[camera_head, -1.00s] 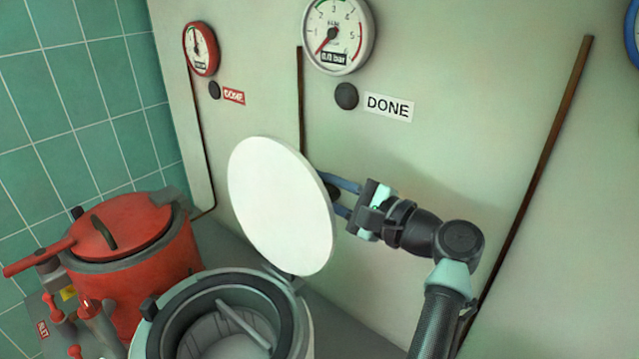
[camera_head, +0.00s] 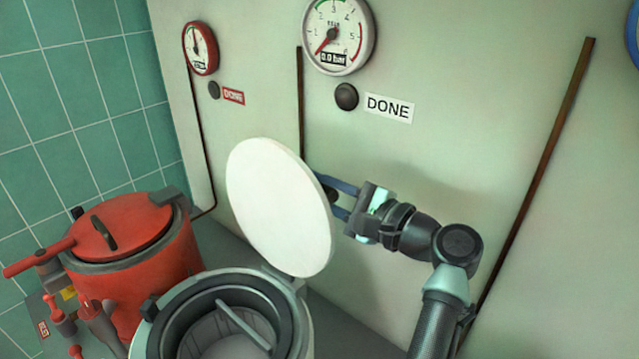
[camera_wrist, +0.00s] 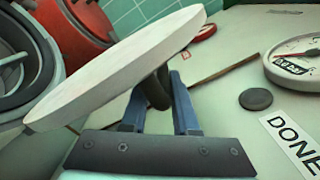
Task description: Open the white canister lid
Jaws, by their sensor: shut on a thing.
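The white canister (camera_head: 306,334) stands at the bottom centre of the head view with its mouth uncovered. Its white lid (camera_head: 279,207) is swung up on the hinge at the back and stands steeply tilted near the wall. My gripper (camera_head: 334,194) reaches in from the right behind the lid. In the wrist view, the blue fingers (camera_wrist: 168,100) are shut on the dark lid handle (camera_wrist: 153,90), on the lid's far side. The lid (camera_wrist: 130,62) shows there nearly edge-on. In the head view, the lid hides most of the handle and part of the fingertips.
A red canister (camera_head: 170,257) with its lid down stands to the left, with red valves (camera_head: 62,312) in front. The pale wall behind carries gauges (camera_head: 338,36), a dark button (camera_head: 346,97) and a DONE label (camera_head: 389,107). Free wall lies right of my arm.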

